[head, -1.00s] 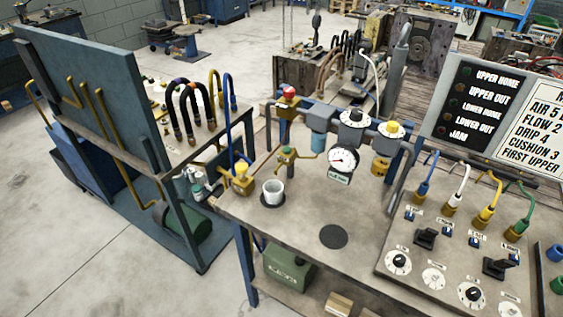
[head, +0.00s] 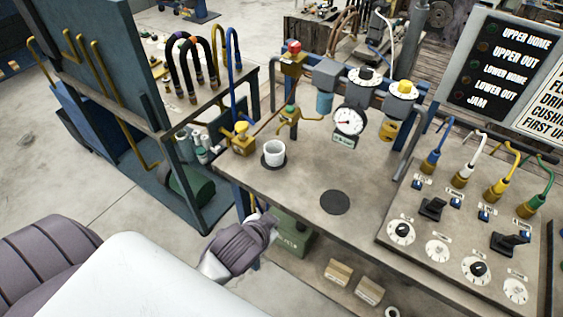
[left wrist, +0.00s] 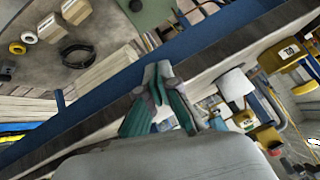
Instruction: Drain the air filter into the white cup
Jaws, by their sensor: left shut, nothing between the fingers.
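The white cup (head: 274,153) stands upright on a dark round mat on the bench, near its left edge. A white shape that looks like the cup (left wrist: 235,86) also shows in the left wrist view. The air filter, with a blue bowl (head: 324,103), hangs on the pipe row behind and right of the cup. A brass fitting with a green top (head: 289,113) stands just behind the cup. My left gripper (head: 271,219) is at the bench's front edge, short of the cup. Its teal fingers (left wrist: 158,76) are shut and empty. My right gripper is out of view.
A second dark mat (head: 335,202) lies bare on the bench. A gauge (head: 349,121) hangs right of the filter; a yellow valve block (head: 242,140) stands left of the cup. The control panel (head: 460,215) fills the right. A lower shelf holds boxes (head: 339,271).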

